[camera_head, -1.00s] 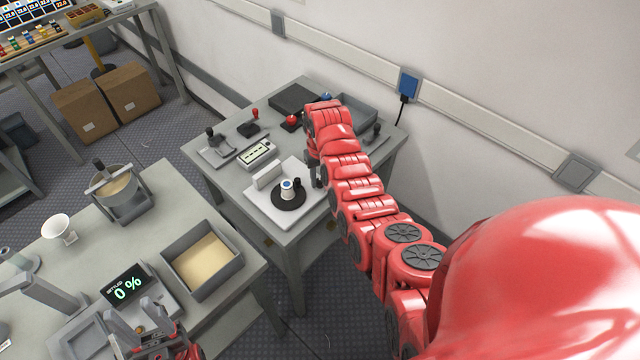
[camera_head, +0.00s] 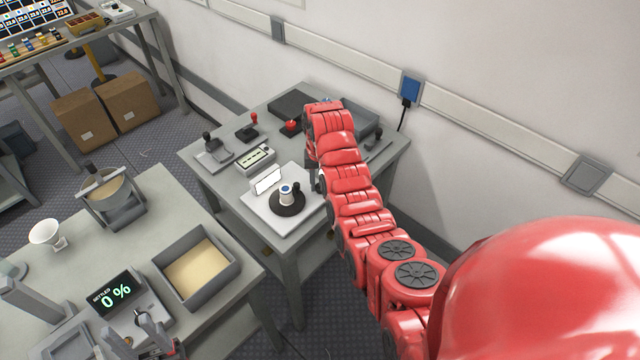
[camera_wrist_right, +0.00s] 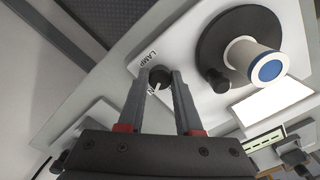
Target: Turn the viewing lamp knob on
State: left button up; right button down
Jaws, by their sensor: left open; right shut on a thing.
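The viewing lamp knob (camera_wrist_right: 159,77) is a small black knob with a white pointer line, beside the printed "LAMP" label on a white base plate (camera_head: 262,213). My right gripper (camera_wrist_right: 160,80) is shut on this knob, with a fingertip on each side of it. My right arm hides the knob in the head view. The upright viewing panel (camera_head: 267,180) on the base glows bright white; it also shows lit in the right wrist view (camera_wrist_right: 274,101). My left gripper (camera_head: 134,342) is open and empty at the bottom of the head view.
A black turntable (camera_head: 287,205) with a white, blue-topped cylinder stands on the same base. A fuse-like strip holder (camera_head: 256,159), a red-knobbed lever (camera_head: 250,131) and trays share the table.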

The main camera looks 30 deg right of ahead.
aim_at(320, 185)
jog(key=c, duration=0.6)
grip_release()
notch_tip(320, 185, up, 4)
jog(key=shift+w+f+p, duration=0.15)
jog(key=shift+f+p, duration=0.05)
jog(key=shift+p, duration=0.5)
notch_tip(320, 185, up, 14)
jog(key=p, duration=0.9)
jog(key=shift+f+p, duration=0.15)
jog(key=shift+p, duration=0.25)
